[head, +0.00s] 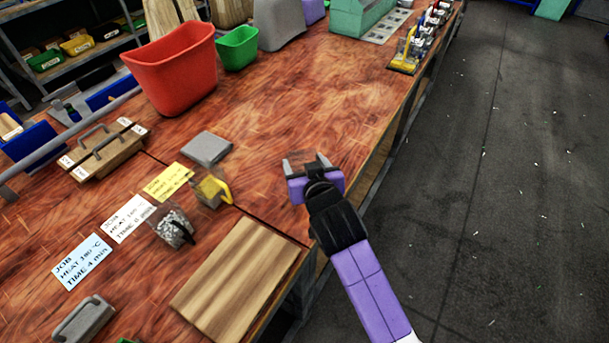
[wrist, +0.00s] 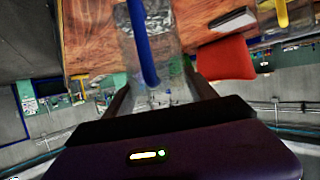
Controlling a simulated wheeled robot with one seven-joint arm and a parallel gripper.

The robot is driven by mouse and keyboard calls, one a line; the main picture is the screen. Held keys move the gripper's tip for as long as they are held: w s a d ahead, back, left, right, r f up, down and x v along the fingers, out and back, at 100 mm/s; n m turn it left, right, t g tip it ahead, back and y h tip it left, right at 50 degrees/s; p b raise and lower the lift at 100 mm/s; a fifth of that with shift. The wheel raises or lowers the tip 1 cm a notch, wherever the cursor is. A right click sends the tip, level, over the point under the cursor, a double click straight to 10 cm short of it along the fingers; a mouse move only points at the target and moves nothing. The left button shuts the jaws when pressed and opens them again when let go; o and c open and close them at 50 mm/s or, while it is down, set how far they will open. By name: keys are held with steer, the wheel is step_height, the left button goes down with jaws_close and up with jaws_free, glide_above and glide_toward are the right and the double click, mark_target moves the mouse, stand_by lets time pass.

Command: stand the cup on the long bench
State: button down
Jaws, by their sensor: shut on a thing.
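A clear cup with a blue handle (wrist: 143,48) is between my gripper's fingers in the wrist view, and small pale pieces show through its wall. In the head view my gripper (head: 308,164) is over the right edge of the long reddish wooden bench (head: 285,95), shut on the cup, which is mostly hidden there. I cannot tell whether the cup's base touches the bench. A clear cup with a yellow handle (head: 212,190) and a cup of grey granules (head: 174,228) stand left of my gripper.
A red bin (head: 172,72) and green bin (head: 238,48) stand farther back. A grey slab (head: 207,149), job cards (head: 82,260) and a wooden board (head: 237,280) lie nearby. The bench top behind my gripper is clear. Open floor (head: 500,180) lies to the right.

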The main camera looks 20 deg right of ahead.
steer(key=shift+f, duration=2.2)
steer(key=shift+f, duration=0.15)
steer(key=shift+c, duration=1.4)
jaws_free()
steer(key=shift+s+r, duration=0.1)
steer(key=shift+r, duration=0.1)
steer(key=v, duration=1.1)
steer(key=shift+s+b, duration=0.4)
steer(key=shift+b, duration=0.05)
steer(key=shift+a+r, duration=0.1)
